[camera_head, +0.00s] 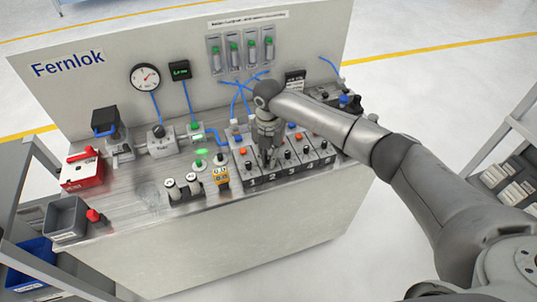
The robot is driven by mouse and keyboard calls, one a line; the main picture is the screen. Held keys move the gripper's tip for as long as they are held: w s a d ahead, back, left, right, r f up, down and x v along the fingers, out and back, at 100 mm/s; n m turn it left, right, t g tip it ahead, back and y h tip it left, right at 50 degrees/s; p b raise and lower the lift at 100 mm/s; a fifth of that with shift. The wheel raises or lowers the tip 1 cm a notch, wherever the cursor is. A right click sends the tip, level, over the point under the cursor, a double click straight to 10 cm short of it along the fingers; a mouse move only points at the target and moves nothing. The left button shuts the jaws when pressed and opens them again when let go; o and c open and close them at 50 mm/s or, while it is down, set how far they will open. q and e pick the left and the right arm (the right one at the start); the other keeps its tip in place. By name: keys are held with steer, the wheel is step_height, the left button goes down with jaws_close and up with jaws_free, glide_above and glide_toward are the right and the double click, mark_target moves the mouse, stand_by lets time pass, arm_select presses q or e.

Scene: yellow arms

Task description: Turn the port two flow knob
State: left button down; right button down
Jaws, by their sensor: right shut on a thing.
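A manifold block on the bench has ports side by side with white numbers on its dark front face; the port two section (272,177) is marked 2. My right gripper (270,160) points down over port two, shut at the place where its flow knob sits. The gripper's fingers hide that knob almost wholly, so its turn angle cannot be read. Black knobs show on the neighbours, at port one (248,166) and port three (287,155). My left gripper is not in view.
Behind the manifold stand a back panel with a gauge (145,77), a green display (181,71) and several flow tubes (251,51). Blue hoses (236,95) run close behind my gripper. A grey bin (66,219) sits at the left.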

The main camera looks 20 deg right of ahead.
mark_target(268, 157)
steer(key=shift+n, duration=2)
steer(key=c, duration=1.4)
jaws_free()
step_height(268, 157, up, 12)
steer(key=shift+r, duration=0.1)
